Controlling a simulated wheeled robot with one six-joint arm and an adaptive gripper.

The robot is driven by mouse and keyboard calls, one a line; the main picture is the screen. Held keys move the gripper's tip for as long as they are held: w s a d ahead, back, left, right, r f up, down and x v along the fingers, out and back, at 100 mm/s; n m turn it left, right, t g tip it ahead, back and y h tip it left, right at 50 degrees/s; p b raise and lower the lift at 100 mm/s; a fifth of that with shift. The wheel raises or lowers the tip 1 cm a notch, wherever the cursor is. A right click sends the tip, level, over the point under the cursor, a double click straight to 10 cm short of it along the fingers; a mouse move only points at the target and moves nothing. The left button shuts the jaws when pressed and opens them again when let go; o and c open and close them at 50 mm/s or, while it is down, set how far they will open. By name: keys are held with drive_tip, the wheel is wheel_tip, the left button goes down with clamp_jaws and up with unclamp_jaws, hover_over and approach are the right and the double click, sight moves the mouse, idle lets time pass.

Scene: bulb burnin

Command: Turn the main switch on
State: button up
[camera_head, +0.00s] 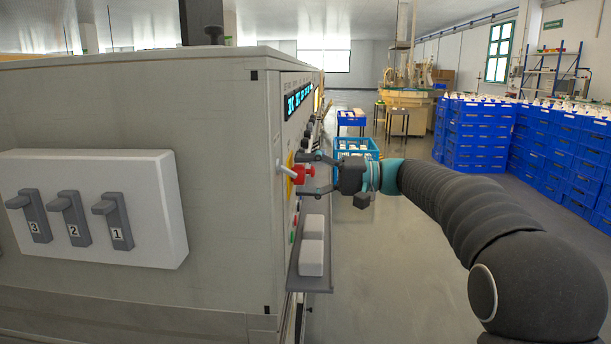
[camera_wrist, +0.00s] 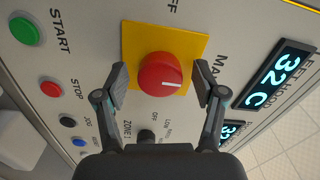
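The main switch is a red round knob (camera_wrist: 160,74) on a yellow square plate (camera_wrist: 190,40), with part of the lettering "MA" beside it. A white mark on the knob points right in the wrist view. The knob also shows in the head view (camera_head: 299,173) on the machine's side panel. My gripper (camera_head: 310,172) is open. In the wrist view its two fingertips stand on either side of the knob, with a visible gap at each side. The "OFF" label is partly cut off at the top edge.
Start button (camera_wrist: 24,31), stop button (camera_wrist: 51,89) and a small black knob (camera_wrist: 146,136) share the panel. A ledge with white blocks (camera_head: 312,255) juts out below my gripper. Numbered levers (camera_head: 72,215) sit on the near machine face. Blue crates (camera_head: 475,135) stand right.

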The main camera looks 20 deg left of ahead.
drive_tip(key=v, duration=1.2)
wheel_tip(320, 180, down, 10)
drive_tip(key=w+m+t+h, duration=0.2)
drive_tip(key=m+h, duration=0.1)
drive_tip(key=m, duration=0.1)
drive_tip(key=s+d+f+m+t+h, duration=0.2)
drive_tip(key=s+d+f+h, duration=0.25)
drive_tip(key=f, duration=0.35)
drive_tip(key=s+d+f+t+h, duration=0.1)
drive_tip(key=s+d+t+h, duration=0.1)
drive_tip(key=s+d, duration=0.4)
drive_tip(key=s+d+f+t+h, duration=0.1)
drive_tip(key=s+d+h, duration=0.3)
drive_tip(key=s, duration=1)
drive_tip(key=s+d+f+n+t+h, duration=0.1)
drive_tip(key=s+d+h, duration=0.3)
drive_tip(key=s+d, duration=0.6)
drive_tip(key=shift+f+t, duration=0.3)
drive_tip(key=shift+t, duration=0.5)
